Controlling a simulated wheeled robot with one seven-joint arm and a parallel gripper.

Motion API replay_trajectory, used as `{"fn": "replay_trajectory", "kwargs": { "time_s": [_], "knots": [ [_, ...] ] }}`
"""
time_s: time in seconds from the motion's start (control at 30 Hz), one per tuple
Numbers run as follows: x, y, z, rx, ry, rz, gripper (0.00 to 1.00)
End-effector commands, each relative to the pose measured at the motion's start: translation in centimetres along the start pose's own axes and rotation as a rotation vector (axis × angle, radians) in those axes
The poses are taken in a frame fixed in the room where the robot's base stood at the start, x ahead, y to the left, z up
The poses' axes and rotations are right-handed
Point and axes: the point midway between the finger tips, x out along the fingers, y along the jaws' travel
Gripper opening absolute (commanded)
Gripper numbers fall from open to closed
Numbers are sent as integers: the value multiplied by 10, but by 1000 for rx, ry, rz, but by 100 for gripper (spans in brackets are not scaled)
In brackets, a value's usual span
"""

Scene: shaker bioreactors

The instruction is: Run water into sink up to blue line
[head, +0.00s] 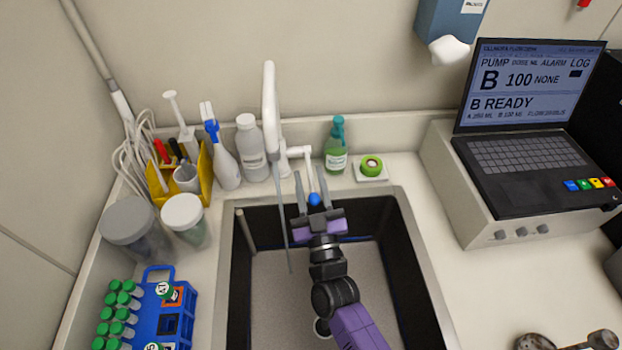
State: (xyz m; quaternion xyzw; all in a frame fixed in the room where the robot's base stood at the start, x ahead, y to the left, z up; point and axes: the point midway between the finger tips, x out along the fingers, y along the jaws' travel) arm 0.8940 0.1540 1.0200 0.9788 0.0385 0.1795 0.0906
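The sink (229,290) is a dark-walled basin with a pale grey floor. A thin blue line (407,287) shows faintly low on its right wall. The white tap (270,105) stands behind it. A thin grey streak (284,228), which looks like a water stream, runs from the tap into the sink. The tap's white side lever (308,168) ends in a blue tip (314,199). My gripper (311,184) is open, with one finger on each side of the lever; contact cannot be told. The water level is not clear. My arm hides part of the floor.
A blue tube rack (180,310) is at left. A laptop (530,140) is at right. The right counter's front is mostly clear.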

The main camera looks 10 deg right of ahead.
Motion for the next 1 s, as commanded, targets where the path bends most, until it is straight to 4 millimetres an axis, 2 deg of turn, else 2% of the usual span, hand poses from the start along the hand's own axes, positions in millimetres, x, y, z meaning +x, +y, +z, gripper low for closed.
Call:
{"fn": "replay_trajectory", "kwargs": {
  "time_s": [0.17,0.33,0.93,1.0],
  "knots": [
    [1,1,-1,0,-1,1,33],
    [7,4,-16,1,1,2,33],
    [53,30,-142,2,3,-1,33],
    [52,30,-140,2,0,2,33]
  ]
}}
